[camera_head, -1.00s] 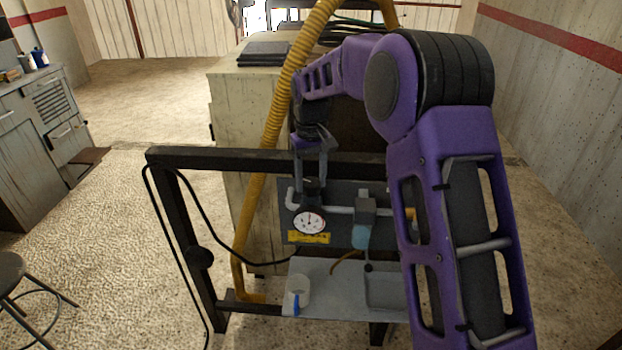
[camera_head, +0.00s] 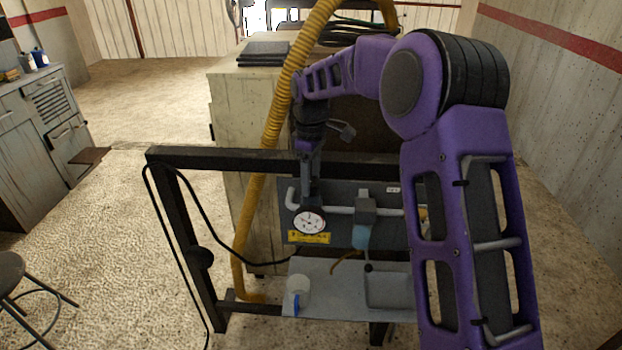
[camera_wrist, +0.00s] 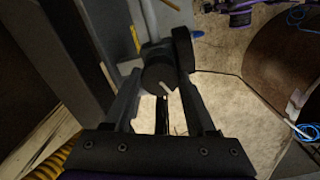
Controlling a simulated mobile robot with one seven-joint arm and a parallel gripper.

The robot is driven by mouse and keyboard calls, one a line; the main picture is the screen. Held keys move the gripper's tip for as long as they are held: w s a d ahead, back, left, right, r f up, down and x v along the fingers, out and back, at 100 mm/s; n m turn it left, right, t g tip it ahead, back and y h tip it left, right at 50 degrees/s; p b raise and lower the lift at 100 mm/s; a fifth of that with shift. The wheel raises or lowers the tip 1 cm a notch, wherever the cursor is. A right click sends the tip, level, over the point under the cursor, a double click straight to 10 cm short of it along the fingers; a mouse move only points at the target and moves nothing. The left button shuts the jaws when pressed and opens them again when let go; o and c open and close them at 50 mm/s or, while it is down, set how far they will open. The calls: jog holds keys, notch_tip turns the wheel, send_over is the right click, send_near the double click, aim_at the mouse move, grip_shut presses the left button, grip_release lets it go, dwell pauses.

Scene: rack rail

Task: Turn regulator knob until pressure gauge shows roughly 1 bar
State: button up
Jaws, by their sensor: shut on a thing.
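The pressure gauge (camera_head: 309,222) has a white round face and sits on a dark panel, above a yellow label (camera_head: 309,238). Its needle is too small to read surely. My gripper (camera_head: 311,196) points down just above the gauge. In the wrist view my gripper (camera_wrist: 158,95) has its two fingers on either side of the dark round regulator knob (camera_wrist: 158,76), which has a pale line on top, and is shut on it. The gauge's dark rim (camera_wrist: 184,50) shows beside the knob. In the head view the knob is hidden by the gripper.
A black frame (camera_head: 270,155) holds the panel (camera_head: 345,236). A yellow hose (camera_head: 268,150) passes at left; a cabinet (camera_head: 235,120) stands behind.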

jog(key=shift+n, duration=0.3)
dwell(0.4)
jog(key=o, duration=1.4)
notch_tip(320, 180, up, 17)
jog(key=shift+r, duration=0.2)
